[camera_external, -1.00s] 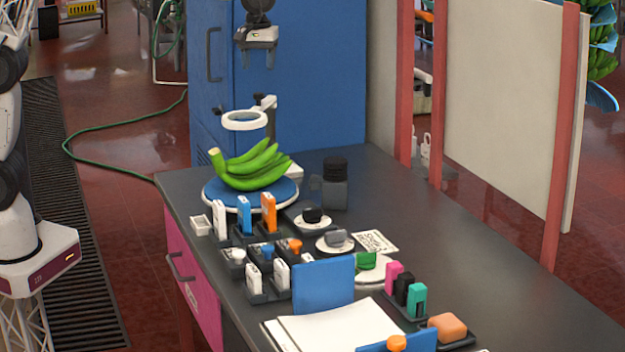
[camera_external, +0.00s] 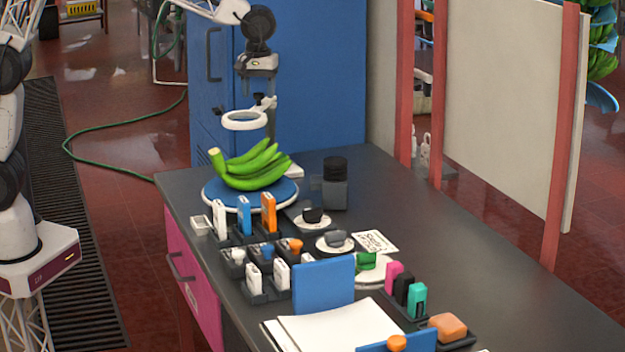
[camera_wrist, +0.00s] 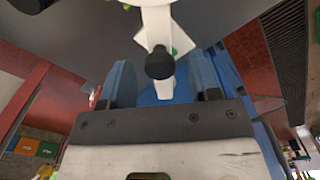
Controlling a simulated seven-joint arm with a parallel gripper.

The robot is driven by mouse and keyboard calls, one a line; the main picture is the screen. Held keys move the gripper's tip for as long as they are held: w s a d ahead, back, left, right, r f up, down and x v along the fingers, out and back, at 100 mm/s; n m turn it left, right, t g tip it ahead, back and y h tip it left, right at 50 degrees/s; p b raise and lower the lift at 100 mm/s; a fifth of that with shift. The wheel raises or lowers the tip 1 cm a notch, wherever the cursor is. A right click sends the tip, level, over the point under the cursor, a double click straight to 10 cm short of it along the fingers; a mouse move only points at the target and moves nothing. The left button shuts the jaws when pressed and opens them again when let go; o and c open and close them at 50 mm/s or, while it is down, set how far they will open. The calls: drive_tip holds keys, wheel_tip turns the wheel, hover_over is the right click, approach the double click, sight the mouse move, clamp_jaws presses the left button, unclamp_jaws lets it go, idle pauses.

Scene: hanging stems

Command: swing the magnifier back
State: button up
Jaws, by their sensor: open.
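The magnifier has a white ring (camera_external: 244,120) held level above the green bananas (camera_external: 250,167) and the round blue plate (camera_external: 222,197). Its white bracket with a dark knob (camera_external: 258,100) stands at the ring's back edge. My gripper (camera_external: 258,86) points down just above this bracket, with its blue fingers hard to see against the blue cabinet. In the wrist view, my gripper (camera_wrist: 161,72) is open, and the magnifier's black knob (camera_wrist: 160,63) shows in the gap between the two fingers. I cannot tell whether a finger touches it.
The blue cabinet (camera_external: 310,75) stands behind the bench (camera_external: 430,225). A dark jar (camera_external: 334,185) stands right of the plate. Several small blocks, trays and saucers fill the bench front, with a blue upright panel (camera_external: 323,285). The bench's right side is clear.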

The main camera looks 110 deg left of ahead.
drive_tip(key=shift+f, duration=0.2)
clamp_jaws()
idle(0.3)
